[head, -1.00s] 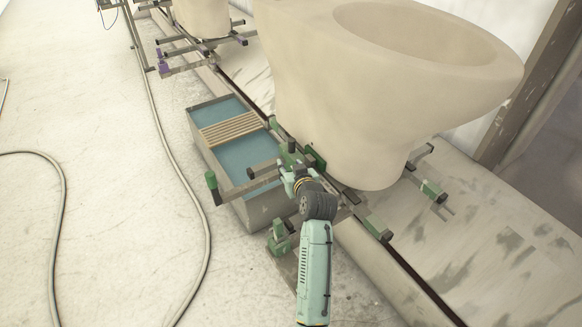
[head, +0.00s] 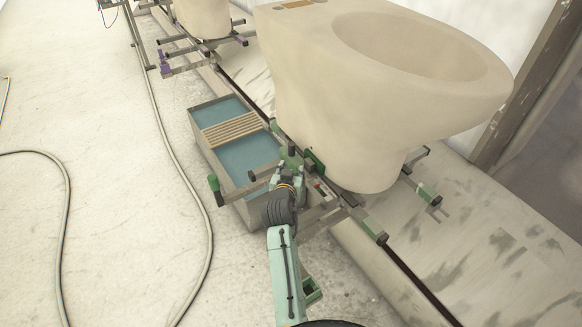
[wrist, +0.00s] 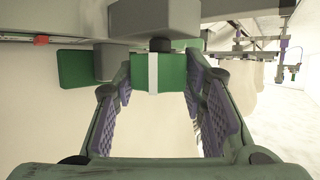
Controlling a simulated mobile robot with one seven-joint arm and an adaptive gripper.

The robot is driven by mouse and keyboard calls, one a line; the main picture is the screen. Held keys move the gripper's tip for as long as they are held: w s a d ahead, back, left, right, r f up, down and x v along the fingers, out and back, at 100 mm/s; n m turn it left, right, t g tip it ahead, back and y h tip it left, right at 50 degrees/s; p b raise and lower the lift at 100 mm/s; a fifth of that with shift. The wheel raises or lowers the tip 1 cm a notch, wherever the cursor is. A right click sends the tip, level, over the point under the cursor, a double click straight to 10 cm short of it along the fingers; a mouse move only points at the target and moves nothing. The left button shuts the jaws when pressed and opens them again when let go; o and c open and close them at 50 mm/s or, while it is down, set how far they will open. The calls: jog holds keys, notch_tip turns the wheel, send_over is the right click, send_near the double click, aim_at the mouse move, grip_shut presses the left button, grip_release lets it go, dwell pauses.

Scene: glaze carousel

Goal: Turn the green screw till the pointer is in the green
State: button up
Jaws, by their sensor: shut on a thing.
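The green screw (wrist: 172,73) shows in the wrist view as a green head with a white stripe, below a dark stem and a grey block. My gripper (wrist: 165,88) has its purple-padded fingers on either side of the head and is shut on it. In the head view my gripper (head: 288,170) is at the clamp beside the big cream toilet bowl (head: 330,130), and hides most of the screw. A scale strip with red on it (wrist: 30,39) shows at the upper left of the wrist view. I cannot make out its pointer or any green zone.
A green pad (wrist: 80,68) stands left of the screw; it also shows against the bowl in the head view (head: 315,162). A trough of blue liquid (head: 250,155) with a wooden slat rack lies left of my arm. A hose (head: 165,140) runs over the open floor.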

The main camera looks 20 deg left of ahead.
jog(key=m+h+b, duration=0.2)
jog(key=h, duration=0.1)
jog(key=shift+a+f+m, duration=0.15)
jog(key=shift+f+m, duration=0.05)
jog(key=shift+m, duration=0.2)
jog(key=shift+r+m+h+b, duration=0.1)
jog(key=shift+m+h+b, duration=0.55)
jog(key=shift+h, duration=0.35)
jog(key=o, duration=1.2)
jog(key=v, duration=1.2)
